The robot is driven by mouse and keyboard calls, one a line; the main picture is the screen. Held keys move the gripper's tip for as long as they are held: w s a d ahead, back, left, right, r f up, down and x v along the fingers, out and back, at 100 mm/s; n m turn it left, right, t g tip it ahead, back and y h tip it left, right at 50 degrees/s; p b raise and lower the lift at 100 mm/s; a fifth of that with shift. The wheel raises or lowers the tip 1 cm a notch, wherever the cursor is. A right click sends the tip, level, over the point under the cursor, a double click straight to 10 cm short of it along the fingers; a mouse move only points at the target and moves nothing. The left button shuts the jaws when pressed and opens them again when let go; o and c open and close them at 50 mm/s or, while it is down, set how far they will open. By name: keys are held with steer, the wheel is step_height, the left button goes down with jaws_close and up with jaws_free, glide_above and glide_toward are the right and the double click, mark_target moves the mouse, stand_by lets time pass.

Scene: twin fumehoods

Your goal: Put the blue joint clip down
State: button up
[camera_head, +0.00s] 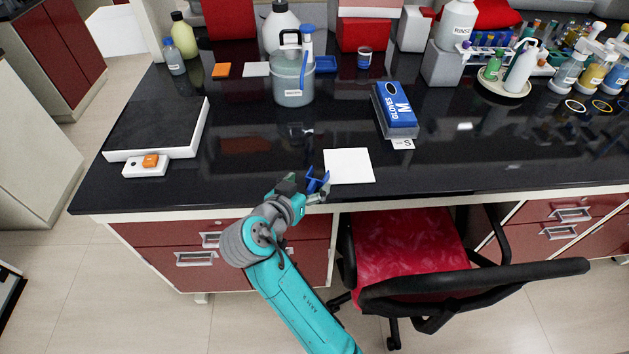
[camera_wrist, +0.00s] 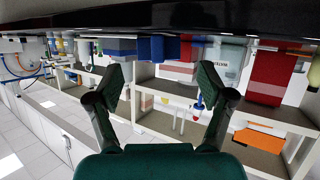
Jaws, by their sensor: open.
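The blue joint clip (camera_head: 317,181) is at the black bench's front edge, just left of a white square sheet (camera_head: 348,166). My gripper (camera_head: 303,191) is right beside the clip, on its near side. In the wrist view my gripper's two fingers (camera_wrist: 165,80) are spread wide with nothing held between them. A blue shape (camera_wrist: 157,48) beyond the fingers in that view may be the clip, but I cannot tell for sure. Whether the clip touches a finger or rests fully on the bench is unclear.
A blue glove box (camera_head: 397,108) stands behind the sheet to the right. A grey-green jug (camera_head: 293,85) stands farther back. A black-topped plate (camera_head: 157,127) and a small white device with an orange top (camera_head: 146,165) are at left. A red chair (camera_head: 410,250) stands in front.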

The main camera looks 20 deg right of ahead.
mark_target(314, 179)
steer(key=shift+x, duration=2.35)
steer(key=shift+f, duration=0.1)
steer(key=c, duration=0.9)
